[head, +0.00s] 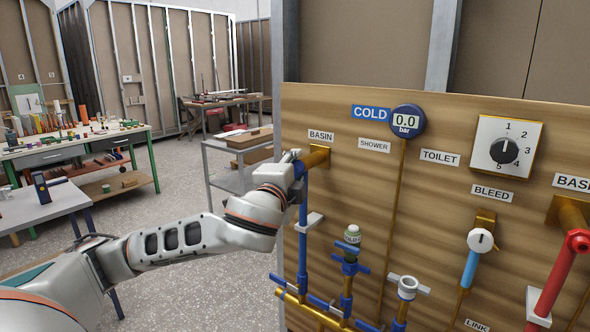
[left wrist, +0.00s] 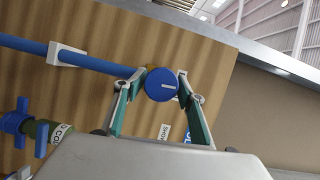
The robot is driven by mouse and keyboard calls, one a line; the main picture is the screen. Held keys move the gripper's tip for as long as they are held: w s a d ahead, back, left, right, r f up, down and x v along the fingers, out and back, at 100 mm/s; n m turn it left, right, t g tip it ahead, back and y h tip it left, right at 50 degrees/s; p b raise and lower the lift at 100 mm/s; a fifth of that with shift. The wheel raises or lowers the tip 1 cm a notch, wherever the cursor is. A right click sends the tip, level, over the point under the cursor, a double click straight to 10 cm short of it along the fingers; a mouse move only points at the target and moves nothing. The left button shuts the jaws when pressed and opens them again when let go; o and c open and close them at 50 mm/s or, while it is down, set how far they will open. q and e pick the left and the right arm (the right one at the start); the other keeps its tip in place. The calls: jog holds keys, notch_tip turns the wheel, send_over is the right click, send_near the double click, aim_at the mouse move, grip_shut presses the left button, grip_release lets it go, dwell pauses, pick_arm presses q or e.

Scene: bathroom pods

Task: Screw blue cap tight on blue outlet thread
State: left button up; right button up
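The blue cap (left wrist: 161,84) is a round disc with a white line across its face, seen nearly face-on in the left wrist view. It sits at the BASIN outlet, where the blue pipe (left wrist: 100,63) meets the brass fitting (head: 317,158). My left gripper (left wrist: 160,76) has one finger on each side of the cap, and the fingertips appear to touch its rim. In the head view my left gripper (head: 293,160) is at this outlet and partly hides the cap. The thread behind the cap is hidden. My right gripper is not in view.
The wooden panel (head: 345,110) carries the COLD gauge (head: 407,121) reading 0.0 bar, a selector dial (head: 504,151) and a bleed valve (head: 480,240). A grey trolley (head: 222,158) stands left of the panel.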

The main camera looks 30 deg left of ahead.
pick_arm(q)
jog(key=shift+n+p, duration=0.4)
jog(key=n+g+h, duration=0.1)
jog(key=n, duration=0.2)
jog(key=n+g+h, duration=0.1)
jog(key=n, duration=0.2)
jog(key=shift+a+h, duration=0.1)
jog(key=shift+h, duration=0.2)
jog(key=n+g+h, duration=0.1)
jog(key=n, duration=0.1)
jog(key=shift+r+n+h, duration=0.1)
jog(key=shift+n+h, duration=0.2)
jog(key=shift+n, duration=0.1)
jog(key=n+h, duration=0.2)
jog(key=n, duration=0.1)
jog(key=shift+a, duration=0.15)
jog(key=c, duration=1)
jog(key=shift+m+y, duration=0.8)
jog(key=shift+m, duration=0.3)
